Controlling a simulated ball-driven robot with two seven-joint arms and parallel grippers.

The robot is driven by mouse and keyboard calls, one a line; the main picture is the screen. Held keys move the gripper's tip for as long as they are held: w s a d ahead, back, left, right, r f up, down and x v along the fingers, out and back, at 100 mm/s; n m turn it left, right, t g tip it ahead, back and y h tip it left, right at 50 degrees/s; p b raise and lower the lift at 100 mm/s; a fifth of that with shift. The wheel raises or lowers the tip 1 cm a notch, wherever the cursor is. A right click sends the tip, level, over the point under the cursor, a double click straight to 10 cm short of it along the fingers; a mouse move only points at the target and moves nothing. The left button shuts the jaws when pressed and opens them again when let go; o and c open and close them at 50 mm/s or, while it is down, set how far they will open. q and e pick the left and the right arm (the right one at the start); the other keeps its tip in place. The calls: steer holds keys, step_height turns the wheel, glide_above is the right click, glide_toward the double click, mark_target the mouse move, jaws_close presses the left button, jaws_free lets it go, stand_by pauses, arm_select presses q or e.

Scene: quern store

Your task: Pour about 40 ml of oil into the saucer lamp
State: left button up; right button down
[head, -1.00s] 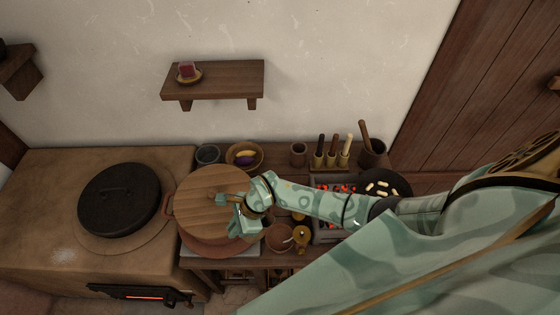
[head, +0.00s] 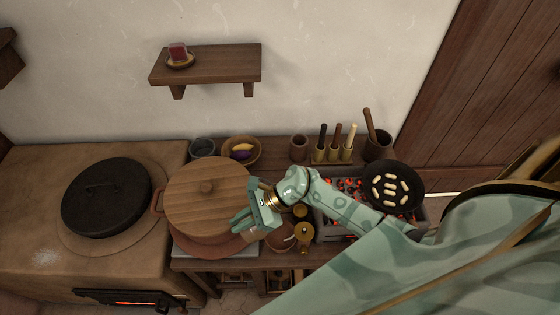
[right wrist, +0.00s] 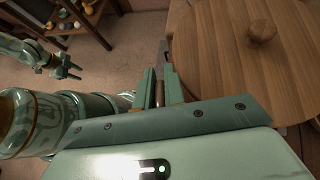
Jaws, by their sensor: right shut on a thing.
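My right gripper (head: 240,222) is beside the right edge of a round wooden lid (head: 220,205). It is shut on a small brown thing (right wrist: 159,93), mostly hidden between the fingers, so I cannot tell what it is. A terracotta bowl (head: 280,237) stands just right of the gripper; I cannot tell whether it is the saucer lamp. A small brass vessel (head: 304,235) stands right of that bowl; its contents are unclear. My left gripper (right wrist: 66,66) is far off in the right wrist view, apparently open and empty.
The lid covers a pot with a side handle (head: 157,204). A lit brazier (head: 335,228) carries a dark pan (head: 392,186). A black lidded pan (head: 105,197) sits on the clay stove (head: 30,220). A wall shelf (head: 220,62) holds a small dish with a red block (head: 178,52).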

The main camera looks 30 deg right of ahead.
steer(key=shift+d+f+y+b, duration=0.15)
steer(key=shift+f+y+b, duration=0.25)
steer(key=shift+f+b, duration=1.1)
step_height(320, 180, down, 2)
steer(key=b, duration=0.3)
steer(key=shift+s+d+f+y, duration=0.1)
steer(key=shift+d+y, duration=0.05)
steer(key=shift+y, duration=0.15)
steer(key=shift+t+y, duration=0.4)
steer(key=shift+y, duration=0.2)
steer(key=r+p, duration=0.1)
steer(key=r, duration=0.1)
steer(key=r+p, duration=0.1)
steer(key=d+r+p, duration=0.1)
steer(key=r, duration=0.1)
steer(key=shift+s+r, duration=0.1)
steer(key=shift+r, duration=0.25)
steer(key=shift+f, duration=0.15)
steer(key=shift+r, duration=0.2)
steer(key=shift+r+p, duration=0.4)
steer(key=shift+r, duration=0.2)
steer(key=shift+d+r+y, duration=0.1)
steer(key=shift+r+y, duration=0.2)
steer(key=shift+r, duration=0.15)
steer(key=shift+d+f, duration=0.1)
steer(key=shift+f, duration=0.1)
steer(key=shift+s+d+f+y+b, duration=0.15)
steer(key=shift+d+f+y+b, duration=0.25)
steer(key=shift+b, duration=0.9)
